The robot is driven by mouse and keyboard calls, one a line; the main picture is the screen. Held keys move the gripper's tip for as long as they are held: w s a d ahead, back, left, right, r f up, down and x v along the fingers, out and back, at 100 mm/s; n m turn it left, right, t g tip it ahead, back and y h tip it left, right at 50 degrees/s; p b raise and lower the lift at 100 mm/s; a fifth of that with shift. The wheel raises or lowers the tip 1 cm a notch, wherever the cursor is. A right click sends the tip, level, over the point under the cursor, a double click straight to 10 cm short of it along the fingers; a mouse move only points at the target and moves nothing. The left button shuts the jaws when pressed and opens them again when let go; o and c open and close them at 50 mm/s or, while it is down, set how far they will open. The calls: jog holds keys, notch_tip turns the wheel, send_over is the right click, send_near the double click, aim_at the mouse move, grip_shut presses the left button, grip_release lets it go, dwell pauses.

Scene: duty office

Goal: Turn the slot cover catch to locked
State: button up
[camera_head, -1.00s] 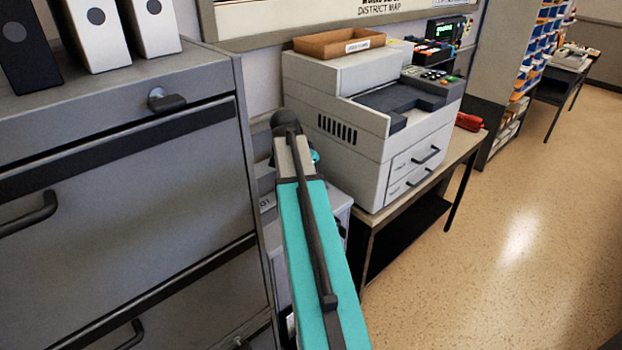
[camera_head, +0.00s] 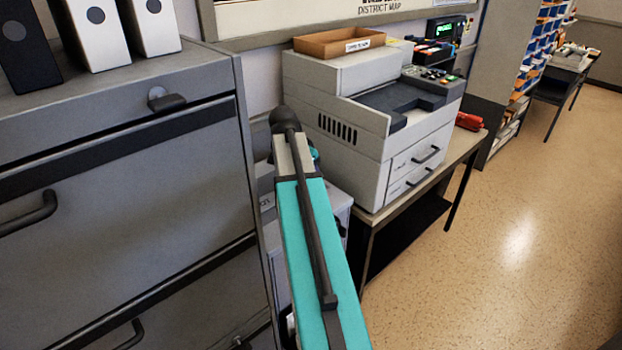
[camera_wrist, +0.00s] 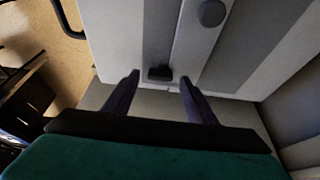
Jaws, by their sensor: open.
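In the wrist view my gripper (camera_wrist: 159,78) is open, its two dark fingers spread with a gap between them. A small dark block (camera_wrist: 159,72), possibly the catch, sits at the end of a grey strip on a pale surface. It appears between the fingertips; I cannot tell whether they touch it or which way it is turned. A round dark knob (camera_wrist: 212,13) stands further up on the pale surface. In the head view my arm hides the gripper and most of a low pale grey cabinet (camera_head: 338,203); the catch cannot be made out there.
A grey filing cabinet (camera_head: 130,200) with binders on top stands close on the left. A large printer (camera_head: 340,145) sits on a table to the right, with a brown tray (camera_head: 325,43) on it. The floor (camera_head: 500,250) at right is clear.

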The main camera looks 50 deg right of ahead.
jog(key=v, duration=1.3)
jog(key=shift+b, duration=0.3)
jog(key=shift+d+f, duration=0.1)
